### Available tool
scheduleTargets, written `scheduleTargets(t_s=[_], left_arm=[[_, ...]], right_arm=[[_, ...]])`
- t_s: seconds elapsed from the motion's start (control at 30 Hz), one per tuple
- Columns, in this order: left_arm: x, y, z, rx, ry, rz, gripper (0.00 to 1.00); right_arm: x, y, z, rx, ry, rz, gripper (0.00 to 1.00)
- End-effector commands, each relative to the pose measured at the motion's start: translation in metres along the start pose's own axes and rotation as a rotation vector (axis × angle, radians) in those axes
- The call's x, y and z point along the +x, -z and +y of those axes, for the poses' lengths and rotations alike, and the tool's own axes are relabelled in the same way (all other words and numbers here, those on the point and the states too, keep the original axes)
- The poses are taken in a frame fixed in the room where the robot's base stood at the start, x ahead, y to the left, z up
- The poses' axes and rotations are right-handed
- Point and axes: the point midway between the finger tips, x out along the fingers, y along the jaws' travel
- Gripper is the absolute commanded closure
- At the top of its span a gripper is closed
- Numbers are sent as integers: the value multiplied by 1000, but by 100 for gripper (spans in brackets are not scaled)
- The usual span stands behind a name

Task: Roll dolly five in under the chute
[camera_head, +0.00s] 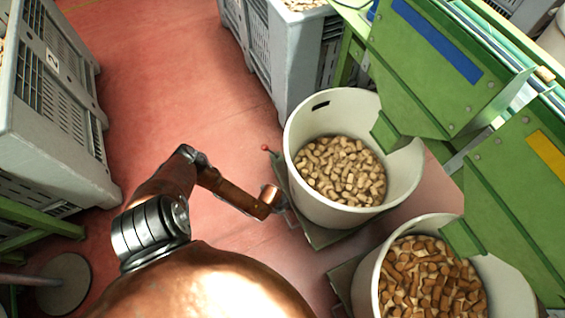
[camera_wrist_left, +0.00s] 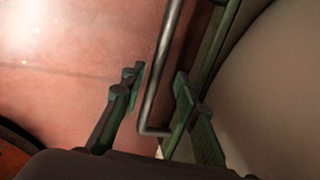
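A cream tub (camera_head: 300,150) full of pale corks stands on a dark dolly (camera_head: 322,236) below the blue-marked green chute (camera_head: 388,132). A second tub (camera_head: 368,285) of browner corks stands on another dolly (camera_head: 342,280) below the yellow-marked chute (camera_head: 464,238). No dolly number is readable. My left gripper (camera_head: 287,212) is low at the left side of the first dolly. In the left wrist view its fingers (camera_wrist_left: 155,105) are apart, with a bent metal bar (camera_wrist_left: 164,60) between them; contact is not clear. A tub wall (camera_wrist_left: 275,85) fills the right. My right gripper is out of view.
A grey crate (camera_head: 50,130) stands at the left and another crate (camera_head: 290,65) with corks at the top. A lever with a red knob (camera_head: 265,147) sticks out beside the first tub. The red floor (camera_head: 170,70) between the crates is clear.

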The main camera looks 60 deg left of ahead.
Motion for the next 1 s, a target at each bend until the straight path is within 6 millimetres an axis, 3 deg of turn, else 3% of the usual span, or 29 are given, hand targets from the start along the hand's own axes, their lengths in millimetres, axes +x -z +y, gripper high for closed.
scheduleTargets(t_s=[0.27,0.7,1.0], left_arm=[[-24,0,0,1,0,1,71],[-104,-1,0,0,1,0,71],[-120,0,-1,0,1,0,71]], right_arm=[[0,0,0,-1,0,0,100],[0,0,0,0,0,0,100],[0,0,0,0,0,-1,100]])
